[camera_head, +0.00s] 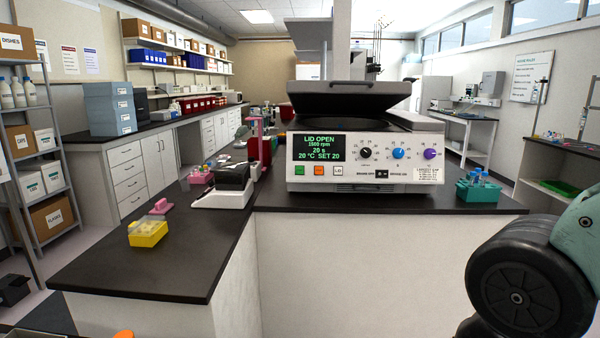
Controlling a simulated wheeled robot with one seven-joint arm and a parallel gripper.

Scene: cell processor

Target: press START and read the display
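The cell processor (400,187) is a white benchtop machine on the dark counter, with its dark lid (352,97) raised. Its display (319,148) shows green text: LID OPEN, a small rpm line that looks like 1500 rpm, 20 s, and 20 °C SET 20. Below the display sit a green button (299,170), an orange button (319,170) and a pale button (339,170) that seems marked LID. The marks on the green and orange buttons are too small to read. Part of my arm shows at the lower right, apart from the machine; my gripper is out of view.
A teal tube rack (477,190) stands right of the machine. Left of it are a small black-and-white device (234,185), a yellow rack (148,232) and a pink piece (160,207). The counter (330,200) is bare in front of the machine.

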